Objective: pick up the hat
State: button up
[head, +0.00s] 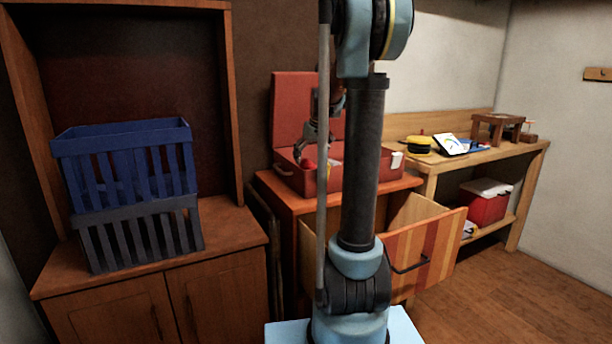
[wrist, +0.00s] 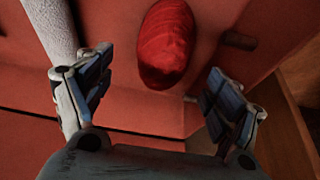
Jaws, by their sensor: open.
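A red, rounded, ribbed thing, which looks like the hat (wrist: 167,40), lies in the wrist view just beyond my fingertips, between their two lines. In the head view a small red patch that may be the same hat (head: 308,164) shows in the open red case (head: 335,181). My gripper (wrist: 160,76) is open with both fingers apart and nothing between the pads. In the head view my gripper (head: 308,148) hangs down over the left part of the case. My own arm hides part of the case.
The case's red lid (head: 288,108) stands upright behind. A pale cylindrical thing (wrist: 53,25) lies left of the hat. The case rests on an orange cabinet with an open drawer (head: 428,250). Blue and grey crates (head: 125,150) stand left; a wooden workbench (head: 470,160) stands right.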

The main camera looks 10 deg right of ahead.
aim_at(307, 168)
jog(key=shift+x, duration=3.05)
jog(key=shift+s+a, duration=0.1)
jog(key=shift+a, duration=0.05)
jog(key=shift+c, duration=0.3)
jog(key=c, duration=1.1)
